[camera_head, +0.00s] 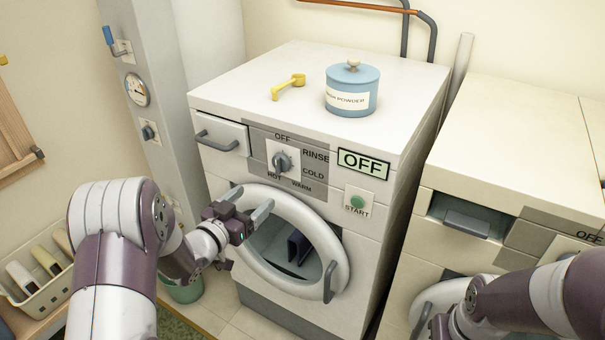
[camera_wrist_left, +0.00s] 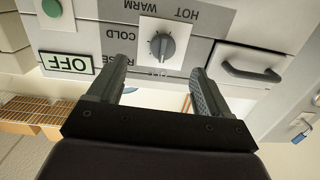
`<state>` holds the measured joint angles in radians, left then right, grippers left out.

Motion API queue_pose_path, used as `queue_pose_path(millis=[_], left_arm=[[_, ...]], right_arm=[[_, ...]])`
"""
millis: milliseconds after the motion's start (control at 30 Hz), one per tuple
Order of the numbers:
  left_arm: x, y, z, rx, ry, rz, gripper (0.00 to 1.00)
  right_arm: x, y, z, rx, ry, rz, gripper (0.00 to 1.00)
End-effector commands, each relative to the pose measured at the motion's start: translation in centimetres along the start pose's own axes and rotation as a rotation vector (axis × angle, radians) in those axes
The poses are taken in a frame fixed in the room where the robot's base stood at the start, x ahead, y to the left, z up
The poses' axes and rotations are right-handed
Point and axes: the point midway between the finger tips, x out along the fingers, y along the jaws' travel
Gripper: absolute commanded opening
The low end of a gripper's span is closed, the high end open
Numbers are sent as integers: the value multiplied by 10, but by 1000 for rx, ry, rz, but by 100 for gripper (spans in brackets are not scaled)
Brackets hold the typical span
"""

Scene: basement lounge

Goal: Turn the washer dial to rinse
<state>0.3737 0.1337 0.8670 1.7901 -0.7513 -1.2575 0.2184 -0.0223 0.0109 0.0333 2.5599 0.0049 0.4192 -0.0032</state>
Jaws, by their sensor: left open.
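The washer dial (camera_head: 281,161) is a grey knob on a white plate on the front of the white washer (camera_head: 360,235). The labels OFF, RINSE, COLD, WARM and HOT surround it. The green display (camera_head: 363,162) beside it reads OFF. The dial (camera_wrist_left: 161,47) also shows in the left wrist view, where the panel appears upside down. My left gripper (camera_head: 250,203) is open and empty, below and left of the dial in the head view and apart from it. My right arm enters at lower right; its gripper end is largely cut off, so its jaws are unclear.
The round washer door (camera_head: 247,255) is below the dial. A green START button (camera_head: 357,202) and a drawer (camera_head: 222,134) flank the panel. A blue powder tin (camera_head: 352,96) and yellow scoop (camera_head: 289,87) are on top. A second machine (camera_head: 515,150) stands right; a basket (camera_head: 35,275) is left.

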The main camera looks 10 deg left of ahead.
Motion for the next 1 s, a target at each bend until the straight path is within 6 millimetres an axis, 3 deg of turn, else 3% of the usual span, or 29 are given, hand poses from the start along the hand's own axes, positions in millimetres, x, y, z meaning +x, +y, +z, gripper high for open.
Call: queue_pose_path(millis=[167,400,600,767,1000], left_arm=[[15,4,-12,-19,54,19,79],[77,6,-15,-18,53,18,79],[114,6,-16,-19,51,16,79],[126,5,-17,-18,51,14,79],[126,5,-17,-18,51,13,76]], right_arm=[[-1,0,0,-1,0,0,0],[-5,0,-1,0,0,0,0],[-7,0,-1,0,0,0,0],[-7,0,-1,-1,0,0,0],[-7,0,-1,0,0,0,0]])
